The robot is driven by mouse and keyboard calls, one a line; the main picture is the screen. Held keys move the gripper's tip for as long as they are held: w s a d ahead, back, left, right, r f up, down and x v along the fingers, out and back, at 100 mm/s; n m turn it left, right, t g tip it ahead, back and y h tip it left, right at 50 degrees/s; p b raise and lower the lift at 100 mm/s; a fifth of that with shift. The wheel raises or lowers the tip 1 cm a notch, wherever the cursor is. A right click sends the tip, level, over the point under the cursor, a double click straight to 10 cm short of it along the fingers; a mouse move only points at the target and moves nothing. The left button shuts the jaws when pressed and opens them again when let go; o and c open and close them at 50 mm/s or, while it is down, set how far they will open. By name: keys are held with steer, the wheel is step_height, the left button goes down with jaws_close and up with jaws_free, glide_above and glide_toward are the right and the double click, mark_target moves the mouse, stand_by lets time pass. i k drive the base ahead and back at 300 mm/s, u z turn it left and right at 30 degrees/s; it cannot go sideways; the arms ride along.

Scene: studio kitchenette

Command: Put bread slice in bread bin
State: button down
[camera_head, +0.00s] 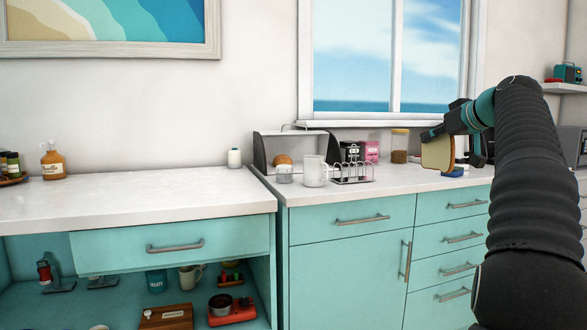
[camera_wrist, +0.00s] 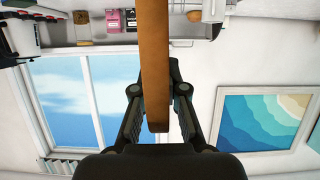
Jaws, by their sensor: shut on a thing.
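The bread slice (camera_head: 437,153), pale with a brown crust, hangs upright from my gripper (camera_head: 440,133) above the right part of the counter. In the wrist view the slice (camera_wrist: 154,60) is seen edge-on between the two fingers, which are shut on it. The bread bin (camera_head: 262,152), grey with a dark inside, stands open against the wall at the counter's left part. A round bread roll (camera_head: 283,159) shows at its opening. My gripper is well to the right of the bin. The bin's floor is partly hidden.
A white mug (camera_head: 314,171), a glass jar (camera_head: 284,175) and a wire toast rack (camera_head: 352,173) stand before or beside the bin. Black and pink canisters (camera_head: 371,151) and a lidded jar (camera_head: 399,146) stand farther right. The left counter (camera_head: 130,198) is mostly clear.

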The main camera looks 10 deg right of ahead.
mark_target(296, 168)
steer(key=u, duration=0.1)
steer(key=i, duration=1.7)
steer(key=u, duration=0.15)
